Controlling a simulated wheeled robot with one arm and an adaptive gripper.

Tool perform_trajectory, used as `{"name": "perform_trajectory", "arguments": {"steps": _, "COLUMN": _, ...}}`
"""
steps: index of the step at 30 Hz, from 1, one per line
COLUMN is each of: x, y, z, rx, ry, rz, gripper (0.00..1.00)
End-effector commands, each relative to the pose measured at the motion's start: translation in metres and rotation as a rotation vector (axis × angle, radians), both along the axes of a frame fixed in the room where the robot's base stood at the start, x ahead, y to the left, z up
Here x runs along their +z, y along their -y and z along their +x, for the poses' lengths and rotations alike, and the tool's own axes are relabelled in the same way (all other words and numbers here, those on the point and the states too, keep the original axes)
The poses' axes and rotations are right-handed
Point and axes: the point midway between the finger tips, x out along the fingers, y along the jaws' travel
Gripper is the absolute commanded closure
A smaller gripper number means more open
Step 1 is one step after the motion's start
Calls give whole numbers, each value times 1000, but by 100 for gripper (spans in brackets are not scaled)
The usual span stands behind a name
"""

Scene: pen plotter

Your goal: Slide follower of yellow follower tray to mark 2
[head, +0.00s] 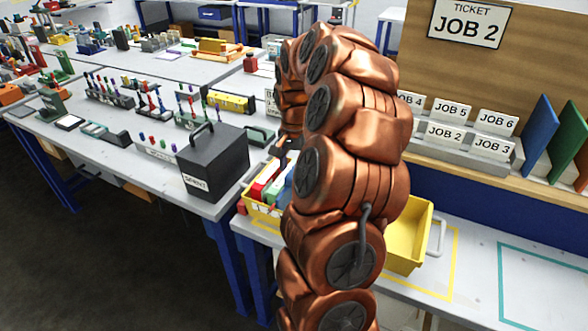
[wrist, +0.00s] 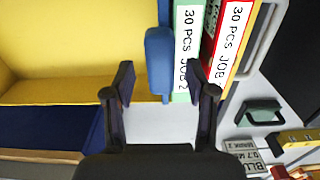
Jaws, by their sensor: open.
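The yellow follower tray (head: 408,238) stands on the bench in the head view, its middle hidden behind my arm. Its inside also shows in the wrist view (wrist: 70,45). A blue upright piece (wrist: 158,65), which looks like the follower, stands in the tray beside a green box (wrist: 186,40) labelled 30 PCS. A red box (wrist: 233,35) is farther right. My gripper (wrist: 161,85) is open, its fingers either side of the blue piece's near end; I cannot tell whether they touch it. The marks on the tray cannot be made out.
A black case marked SPRINT (head: 212,160) stands on the bench just left of the tray. Job cards (head: 447,135) in a grey rack and blue and green panels (head: 538,135) are behind at right. Bench space right of the tray (head: 480,290) is clear.

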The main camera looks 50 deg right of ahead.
Motion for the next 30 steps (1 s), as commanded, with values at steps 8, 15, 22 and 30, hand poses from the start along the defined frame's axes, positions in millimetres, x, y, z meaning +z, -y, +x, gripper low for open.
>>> {"name": "perform_trajectory", "arguments": {"steps": 8, "x": -18, "y": 0, "z": 0, "rx": 1, "ry": 2, "rz": -2, "gripper": 44}}
{"name": "perform_trajectory", "arguments": {"steps": 15, "x": -19, "y": 0, "z": 1, "rx": 1, "ry": 2, "rz": -1, "gripper": 44}}
{"name": "perform_trajectory", "arguments": {"steps": 22, "x": -19, "y": 0, "z": 0, "rx": 1, "ry": 2, "rz": -1, "gripper": 66}}
{"name": "perform_trajectory", "arguments": {"steps": 30, "x": -19, "y": 0, "z": 1, "rx": 1, "ry": 2, "rz": -1, "gripper": 94}}
